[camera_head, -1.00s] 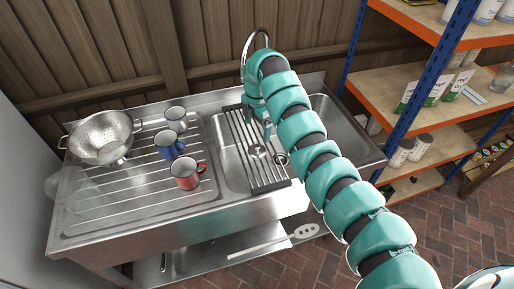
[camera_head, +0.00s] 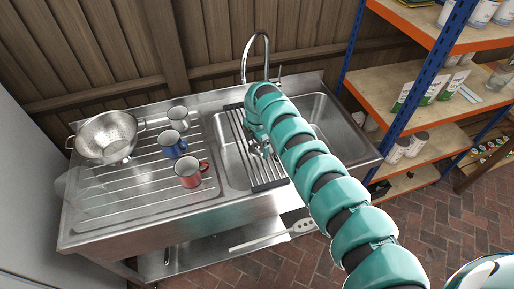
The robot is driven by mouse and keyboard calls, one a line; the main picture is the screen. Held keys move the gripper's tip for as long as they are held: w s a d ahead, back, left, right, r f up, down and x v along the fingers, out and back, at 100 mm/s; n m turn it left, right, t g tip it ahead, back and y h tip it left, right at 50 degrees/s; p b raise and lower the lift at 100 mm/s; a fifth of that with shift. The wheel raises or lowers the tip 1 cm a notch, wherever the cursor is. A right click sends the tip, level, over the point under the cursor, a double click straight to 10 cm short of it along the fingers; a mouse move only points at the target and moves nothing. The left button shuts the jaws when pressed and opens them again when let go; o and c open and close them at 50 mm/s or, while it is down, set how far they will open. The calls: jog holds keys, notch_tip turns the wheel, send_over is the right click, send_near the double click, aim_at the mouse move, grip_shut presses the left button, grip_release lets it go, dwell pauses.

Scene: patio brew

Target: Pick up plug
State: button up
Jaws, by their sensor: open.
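A steel sink basin (camera_head: 327,121) sits in the counter at the centre, with a dark slatted rack (camera_head: 238,133) across its left part. My teal arm reaches over the basin from the lower right. My gripper (camera_head: 262,150) is open and points down at the basin beside the rack's right edge. The gripper is small in the view and partly hidden by my arm. I cannot make out the plug clearly; the area around the drain is covered by the gripper and arm.
A colander (camera_head: 106,136), a grey mug (camera_head: 178,117), a blue mug (camera_head: 172,144) and a red mug (camera_head: 190,172) stand on the draining board. A tall tap (camera_head: 246,58) rises behind the basin. A blue and orange shelf (camera_head: 425,84) stands close on the right.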

jog(key=shift+f, duration=0.2)
jog(key=shift+c, duration=0.3)
jog(key=c, duration=1.1)
jog(key=shift+r, duration=0.15)
